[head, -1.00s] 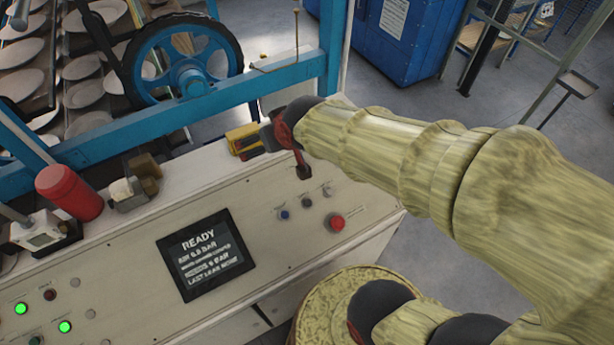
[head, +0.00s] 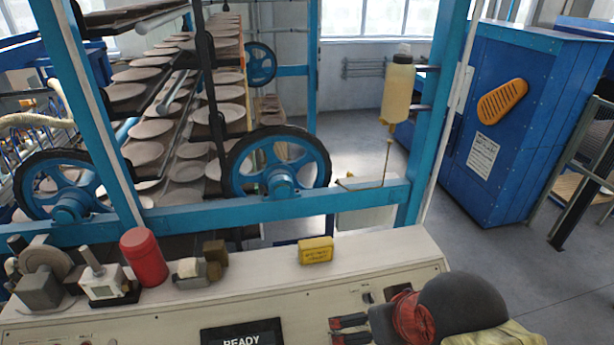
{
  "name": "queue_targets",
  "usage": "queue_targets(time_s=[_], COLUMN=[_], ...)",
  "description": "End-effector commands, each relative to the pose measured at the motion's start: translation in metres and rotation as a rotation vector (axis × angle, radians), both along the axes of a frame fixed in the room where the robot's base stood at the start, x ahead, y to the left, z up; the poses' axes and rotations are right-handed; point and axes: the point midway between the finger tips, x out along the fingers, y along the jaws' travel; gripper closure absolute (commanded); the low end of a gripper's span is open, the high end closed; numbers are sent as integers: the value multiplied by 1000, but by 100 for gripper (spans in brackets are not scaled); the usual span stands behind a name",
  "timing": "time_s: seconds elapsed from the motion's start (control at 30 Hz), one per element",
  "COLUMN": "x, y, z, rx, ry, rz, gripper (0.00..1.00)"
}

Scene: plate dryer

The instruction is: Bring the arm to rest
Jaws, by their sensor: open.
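My gripper (head: 334,331) is at the bottom of the head view, over the front right part of the pale control panel (head: 270,283). Its two dark, red-edged fingers point left and stand apart, open, with nothing seen between them. The dark and red wrist of my arm (head: 460,310) lies to the right, and the rest of the arm is cut off by the frame's bottom edge. A small yellow block (head: 316,251) sits on the panel's back ledge, behind the gripper and apart from it.
A red cylinder (head: 144,257) and small devices (head: 105,282) stand on the ledge at left. Behind are a blue frame (head: 275,206), a plate-laden dryer rack (head: 185,120) and a hanging yellow bottle (head: 397,85). A blue cabinet (head: 510,110) stands right, beyond open floor.

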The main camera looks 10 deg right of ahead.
Motion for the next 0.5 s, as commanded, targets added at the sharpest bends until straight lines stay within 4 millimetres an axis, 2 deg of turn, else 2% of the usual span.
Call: queue_targets(time_s=[0.03,0.5], x=[0,0], y=[0,0], z=[-15,-134], rx=[0,0], ry=[1,1], rz=[0,0], gripper=[0,0])
